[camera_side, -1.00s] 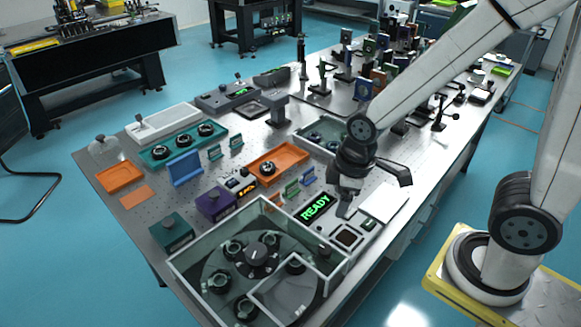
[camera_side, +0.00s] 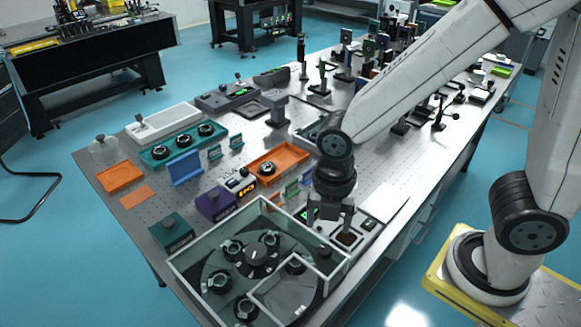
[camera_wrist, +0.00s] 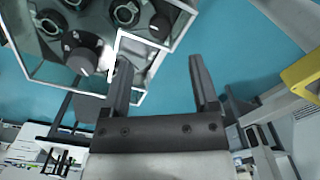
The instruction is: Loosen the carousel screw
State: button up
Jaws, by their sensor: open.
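The carousel (camera_side: 219,267) is a dark round plate inside a clear-walled box (camera_side: 186,279) at the table's near end. Its central black knob (camera_side: 258,256) carries a light mark; I cannot make out a separate screw. Several round dark mounts sit around the knob. In the wrist view the knob (camera_wrist: 82,57) shows at upper left, behind the clear wall. My gripper (camera_side: 333,228) points down beside the box's right corner, above the table. In the wrist view my gripper (camera_wrist: 160,75) has its two fingers apart with nothing between them.
Left of the box's back are a green block (camera_side: 172,232) and a purple block (camera_side: 215,204). An orange tray (camera_side: 292,155) with a round part lies farther back. A white plate (camera_side: 386,202) lies right of my gripper. The box walls stand up around the carousel.

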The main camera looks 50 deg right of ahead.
aim_at(325, 248)
jog(key=shift+f, duration=0.1)
jog(key=shift+f, duration=3.8)
grip_shut()
